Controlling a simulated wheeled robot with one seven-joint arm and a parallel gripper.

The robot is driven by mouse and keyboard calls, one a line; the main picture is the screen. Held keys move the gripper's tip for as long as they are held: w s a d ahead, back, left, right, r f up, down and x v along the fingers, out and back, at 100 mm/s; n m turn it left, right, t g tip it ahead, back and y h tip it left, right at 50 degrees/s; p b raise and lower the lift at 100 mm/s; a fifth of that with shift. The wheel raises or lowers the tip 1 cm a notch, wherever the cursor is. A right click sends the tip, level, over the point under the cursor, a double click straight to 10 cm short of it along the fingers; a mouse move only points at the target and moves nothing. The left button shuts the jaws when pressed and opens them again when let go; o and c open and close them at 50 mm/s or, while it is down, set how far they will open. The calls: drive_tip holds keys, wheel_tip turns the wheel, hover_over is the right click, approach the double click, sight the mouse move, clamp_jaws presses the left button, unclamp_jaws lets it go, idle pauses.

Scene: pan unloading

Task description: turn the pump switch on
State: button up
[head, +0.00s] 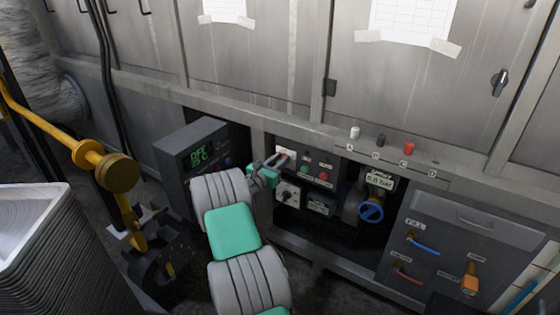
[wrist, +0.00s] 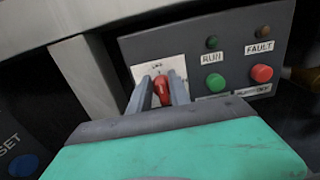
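The pump switch (wrist: 162,88) is a small red lever on a white plate at the left end of a dark control panel, seen in the wrist view. My gripper (wrist: 161,84) is at the switch, with one grey finger on each side of the lever. The gap between the fingers is narrow, and I cannot tell whether both touch the lever. In the head view my gripper (head: 276,162) reaches the upper left of the same panel, and the fingers and arm hide part of the switch.
The panel carries a green button (wrist: 213,80) and a red button (wrist: 262,73) right of the switch. A metal ledge (head: 300,135) runs above the recess. A box with a green display (head: 198,152) stands left, and a blue valve handle (head: 371,211) is right.

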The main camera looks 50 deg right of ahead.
clamp_jaws()
idle(0.5)
drive_tip(key=m+b, duration=0.1)
drive_tip(key=m, duration=0.5)
drive_tip(key=s+f+m+b, duration=0.1)
drive_tip(key=m+b, duration=0.1)
drive_tip(key=m, duration=0.4)
drive_tip(key=s+f+m+b, duration=0.1)
drive_tip(key=m, duration=0.5)
drive_tip(key=shift+w, duration=0.1)
idle(0.4)
drive_tip(key=shift+o, duration=1.5)
unclamp_jaws()
